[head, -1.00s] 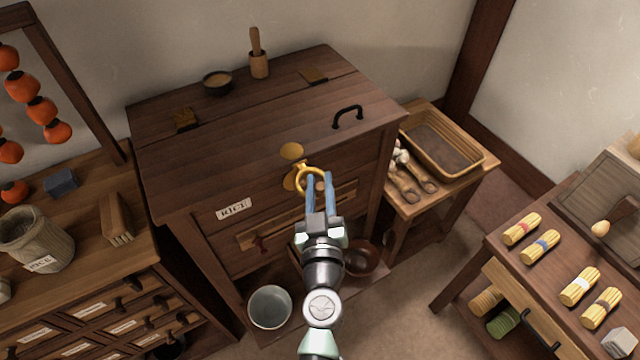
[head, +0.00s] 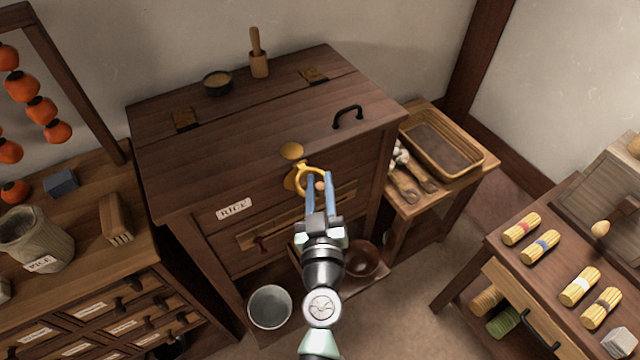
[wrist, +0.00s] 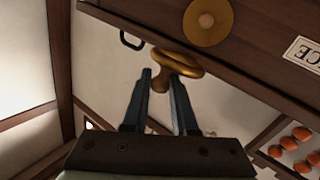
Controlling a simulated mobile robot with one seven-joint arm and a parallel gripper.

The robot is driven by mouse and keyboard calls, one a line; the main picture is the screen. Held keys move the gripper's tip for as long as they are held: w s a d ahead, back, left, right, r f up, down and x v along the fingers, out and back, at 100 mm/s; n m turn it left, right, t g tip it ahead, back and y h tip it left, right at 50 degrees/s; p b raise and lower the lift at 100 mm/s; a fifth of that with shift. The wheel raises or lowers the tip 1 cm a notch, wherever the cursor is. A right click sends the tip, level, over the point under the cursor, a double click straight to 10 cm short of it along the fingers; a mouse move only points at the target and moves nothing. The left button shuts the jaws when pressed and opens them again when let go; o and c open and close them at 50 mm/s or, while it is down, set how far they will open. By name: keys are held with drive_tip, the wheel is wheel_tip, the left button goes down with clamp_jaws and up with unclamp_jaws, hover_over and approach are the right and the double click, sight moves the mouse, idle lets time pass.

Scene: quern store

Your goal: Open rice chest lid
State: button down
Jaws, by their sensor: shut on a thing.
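The rice chest (head: 215,245) is dark wood with a RICE label on its front. Its lid (head: 260,110) is down, with a black handle (head: 347,117) on top near the front right. The exact contact is partly hidden by the fingers.
A bowl (head: 217,82) and a mortar with pestle (head: 259,66) stand on the chest's fixed back strip. A drawer cabinet (head: 70,250) is at left. A side table (head: 470,178) with a basket adjoins the right. A bucket (head: 269,307) stands below the front.

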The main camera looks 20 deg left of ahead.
idle(0.4)
drive_tip(key=r+p, duration=0.1)
drive_tip(key=p, duration=0.2)
drive_tip(key=shift+r+g, duration=0.15)
drive_tip(key=shift+g, duration=0.15)
drive_tip(key=p, duration=0.3)
drive_tip(key=shift+w+a+r+n+g+h, duration=0.1)
drive_tip(key=shift+w+r+n+g+h, duration=0.05)
drive_tip(key=shift+n+g+h, duration=0.2)
drive_tip(key=shift+f, duration=0.2)
drive_tip(key=c, duration=0.7)
unclamp_jaws()
